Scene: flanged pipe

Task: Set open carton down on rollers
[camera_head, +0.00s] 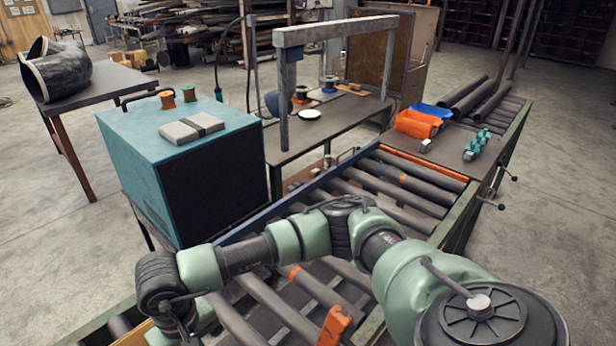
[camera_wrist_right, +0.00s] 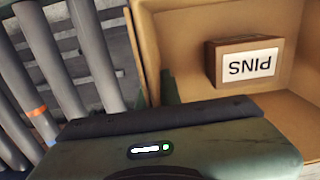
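The open carton (camera_wrist_right: 295,115) is brown cardboard and fills the right of the right wrist view. My right gripper (camera_wrist_right: 160,95) is at the carton's left wall, with a dark finger against the wall's inner face, and appears shut on that wall. In the head view only a brown sliver of the carton (camera_head: 135,335) shows at the bottom left, below my right arm. The grey rollers (camera_head: 385,185) run along the conveyor and show beside the carton in the wrist view (camera_wrist_right: 95,55). Whether the carton touches them is hidden. My left gripper is out of view.
A teal cabinet (camera_head: 165,150) stands left of the conveyor. A grey gantry frame (camera_head: 335,28) rises behind the conveyor. Orange and blue bins (camera_head: 418,124) and green parts (camera_head: 477,146) occupy its far end. An orange bracket (camera_head: 333,325) is near the bottom. Middle rollers are bare.

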